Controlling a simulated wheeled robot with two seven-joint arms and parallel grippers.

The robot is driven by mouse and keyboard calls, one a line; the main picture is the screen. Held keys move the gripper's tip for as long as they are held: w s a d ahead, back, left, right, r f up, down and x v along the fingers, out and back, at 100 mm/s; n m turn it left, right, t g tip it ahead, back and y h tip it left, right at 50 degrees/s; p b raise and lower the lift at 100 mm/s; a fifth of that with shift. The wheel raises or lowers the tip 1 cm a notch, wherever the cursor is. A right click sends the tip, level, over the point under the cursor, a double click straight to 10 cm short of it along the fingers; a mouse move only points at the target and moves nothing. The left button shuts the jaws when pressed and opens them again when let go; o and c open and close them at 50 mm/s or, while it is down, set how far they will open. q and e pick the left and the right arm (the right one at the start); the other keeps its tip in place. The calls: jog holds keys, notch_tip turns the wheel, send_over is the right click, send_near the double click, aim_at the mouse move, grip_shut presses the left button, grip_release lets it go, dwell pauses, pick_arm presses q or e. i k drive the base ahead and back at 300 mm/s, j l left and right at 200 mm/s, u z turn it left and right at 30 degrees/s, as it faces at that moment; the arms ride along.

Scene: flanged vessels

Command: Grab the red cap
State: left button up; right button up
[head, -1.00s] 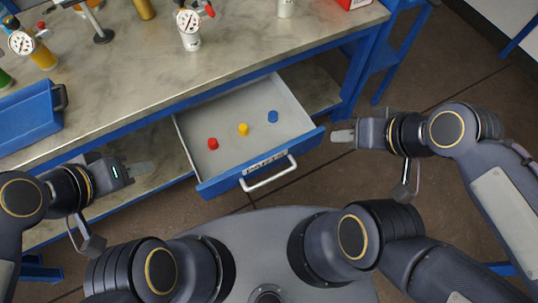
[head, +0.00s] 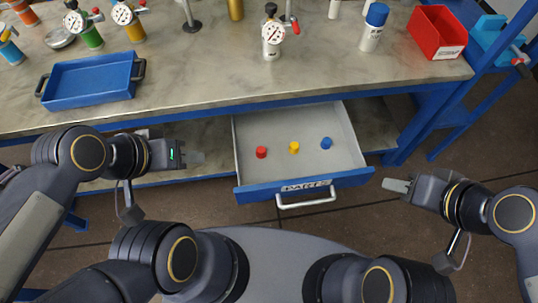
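The red cap (head: 261,152) stands in the open drawer (head: 243,187), at the left of a row of three caps. A yellow cap (head: 294,147) is in the middle and a blue cap (head: 326,143) is at the right. My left gripper (head: 197,158) is just outside the drawer's left wall, pointing right towards the red cap and apart from it. My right gripper (head: 391,185) is beyond the drawer's front right corner, pointing left. Both appear empty. The finger gaps are not clear from this angle.
The drawer front has a label and a metal handle (head: 306,203). The workbench (head: 200,95) above bears a blue tray (head: 92,82), a red bin (head: 437,32), a gauge vessel (head: 272,40) and a blue-capped white bottle (head: 373,27). The drawer floor around the caps is clear.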

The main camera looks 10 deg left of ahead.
aim_at(261, 152)
jog(key=i+l, duration=0.15)
jog(key=l, duration=0.2)
jog(key=i+l+u, duration=0.1)
jog(key=l, duration=0.25)
jog(key=i+l+u, duration=0.1)
jog(key=l, duration=0.25)
jog(key=i+l, duration=0.2)
jog(key=l, duration=0.15)
jog(key=u, duration=2.85)
